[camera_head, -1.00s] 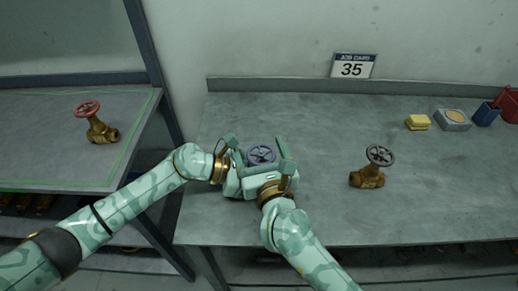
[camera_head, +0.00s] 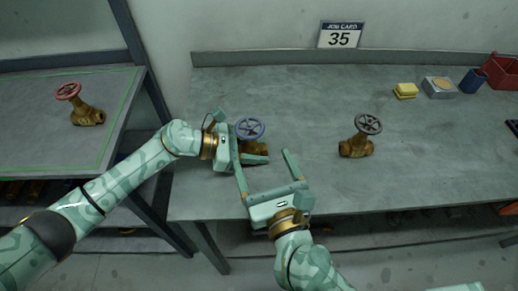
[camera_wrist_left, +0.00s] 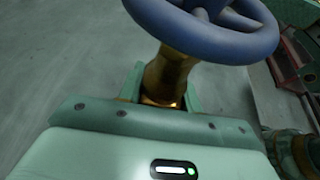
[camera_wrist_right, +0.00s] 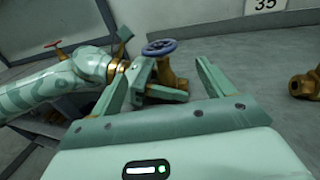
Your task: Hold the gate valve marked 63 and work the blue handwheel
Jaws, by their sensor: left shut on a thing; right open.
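The brass gate valve (camera_head: 262,147) with the blue handwheel (camera_head: 250,128) is at the left of the grey bench. My left gripper (camera_head: 254,152) is shut on its brass body from the left. In the left wrist view the brass neck (camera_wrist_left: 165,75) rises from between the fingers, with the blue wheel (camera_wrist_left: 215,40) above. My right gripper (camera_head: 264,164) is open and empty, in front of the valve and apart from the wheel. In the right wrist view the valve (camera_wrist_right: 168,74) shows beyond the open fingers. No number is readable on the valve.
A brass valve with a dark wheel (camera_head: 357,145) stands to the right. A red-wheeled valve (camera_head: 87,115) is on the left table. The job card (camera_head: 341,35) reads 35. Yellow sponges (camera_head: 405,90), a grey box, a blue cup and a red bin are at the back right.

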